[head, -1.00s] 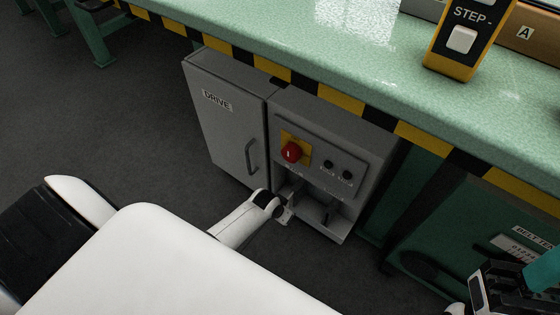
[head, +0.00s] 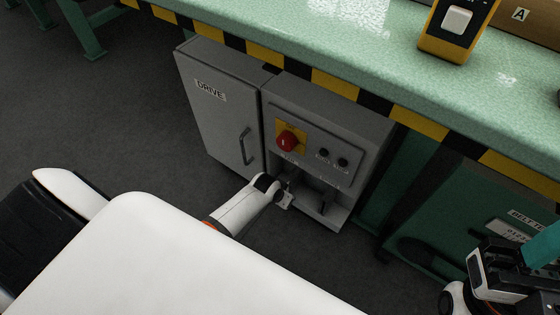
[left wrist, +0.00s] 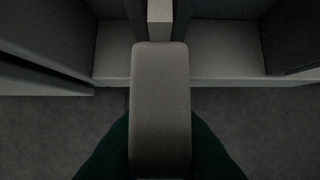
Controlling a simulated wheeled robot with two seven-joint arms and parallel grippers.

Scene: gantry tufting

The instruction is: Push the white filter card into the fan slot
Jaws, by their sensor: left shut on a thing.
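In the head view my left gripper (head: 284,199) is at the lower open bay of the grey control box (head: 325,125). The fan slot is not clearly visible. My right gripper (head: 538,252) is at the right edge, partly cut off.
The box carries a red knob (head: 286,141) and black buttons above the bay. A grey DRIVE cabinet (head: 218,110) with a handle stands left. The green bench top (head: 370,50) overhangs both. A green belt-tensioner panel (head: 475,205) is at right. Dark floor lies open at left.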

